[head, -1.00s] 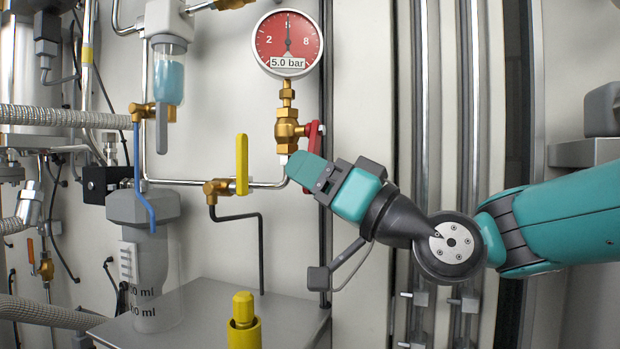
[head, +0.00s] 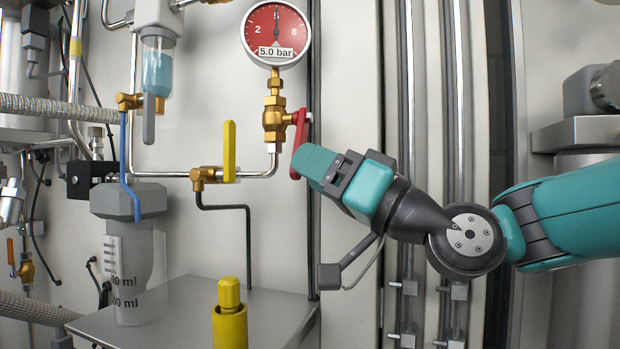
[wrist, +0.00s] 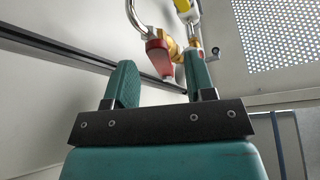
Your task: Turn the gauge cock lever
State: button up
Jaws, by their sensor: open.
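The gauge cock lever (head: 300,128) is red and hangs down, slightly tilted, at the right of a brass cock (head: 273,122). The cock sits below a round red gauge (head: 276,32) reading 5.0 bar. In the head view my teal gripper (head: 308,162) overlaps the lever's lower part from the right. In the wrist view the red lever (wrist: 160,60) shows ahead, between the two spread fingers of my gripper (wrist: 162,80). The fingers are open with nothing between them that I can see held. I cannot tell whether a finger touches the lever.
A yellow lever (head: 229,150) on a brass valve stands left of the cock. A yellow capped post (head: 230,315) rises from the grey shelf (head: 180,300) below. A dark vertical rail (head: 313,235) runs behind my gripper. Bright vertical pipes (head: 407,100) stand to the right.

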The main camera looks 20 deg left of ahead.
jog(key=shift+b+v, duration=2.15)
jog(key=shift+v, duration=0.1)
jog(key=shift+f, duration=0.1)
